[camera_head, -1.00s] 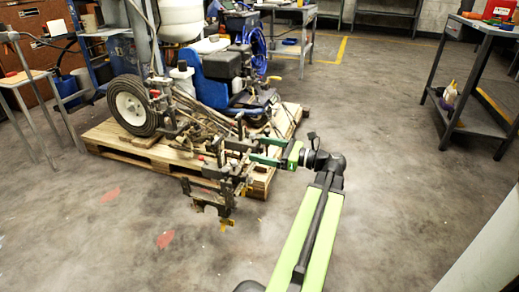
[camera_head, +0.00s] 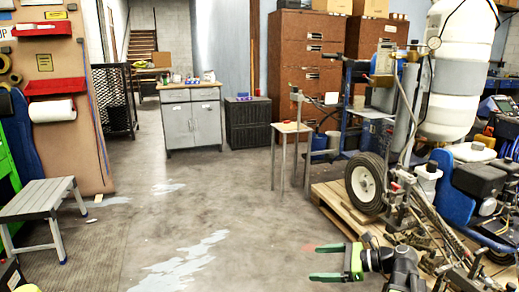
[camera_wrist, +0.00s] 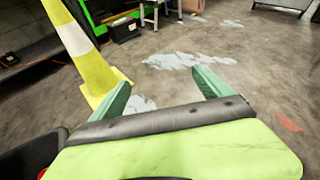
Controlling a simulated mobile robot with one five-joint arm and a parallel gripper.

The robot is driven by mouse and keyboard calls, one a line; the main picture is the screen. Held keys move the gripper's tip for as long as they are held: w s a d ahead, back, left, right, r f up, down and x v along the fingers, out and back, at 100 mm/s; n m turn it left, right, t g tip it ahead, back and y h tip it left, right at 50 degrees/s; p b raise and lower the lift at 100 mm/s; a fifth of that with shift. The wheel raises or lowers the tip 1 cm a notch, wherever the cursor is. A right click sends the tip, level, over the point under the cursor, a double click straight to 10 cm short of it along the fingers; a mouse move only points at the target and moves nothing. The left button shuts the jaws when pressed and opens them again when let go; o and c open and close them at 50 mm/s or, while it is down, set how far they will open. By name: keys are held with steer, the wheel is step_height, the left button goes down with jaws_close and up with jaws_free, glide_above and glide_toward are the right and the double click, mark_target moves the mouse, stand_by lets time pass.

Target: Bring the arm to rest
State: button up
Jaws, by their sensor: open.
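My gripper (camera_head: 328,262) shows at the bottom of the head view, in front of the wooden pallet's left side. Its two green fingers are apart with nothing between them. In the wrist view my gripper (camera_wrist: 163,88) is also open and empty, its fingers pointing out over the bare concrete floor. My dark wrist joint shows at the bottom right of the head view; the rest of my arm is out of frame there.
The line striper (camera_head: 440,170) stands on a wooden pallet (camera_head: 335,205) at right. A grey step stool (camera_head: 40,200) stands at left. A yellow cone (camera_wrist: 88,50) is close by in the wrist view. A grey cabinet (camera_head: 192,118) stands further back. The middle floor is clear.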

steer(key=s+a+f+n+g+h+p, duration=0.25)
steer(key=a+n, duration=0.35)
steer(key=a, duration=0.3)
steer(key=s+a+f+n+g+h+p, duration=0.2)
steer(key=a+f+n+g+h, duration=0.2)
steer(key=a+n, duration=0.3)
steer(key=d+f+n+h, duration=0.3)
steer(key=d+n+h, duration=0.3)
steer(key=d+n, duration=0.25)
step_height(320, 180, up, 38)
steer(key=p, duration=3.8)
steer(key=shift+s+a, duration=0.2)
steer(key=shift+s, duration=0.25)
steer(key=shift+n, duration=0.25)
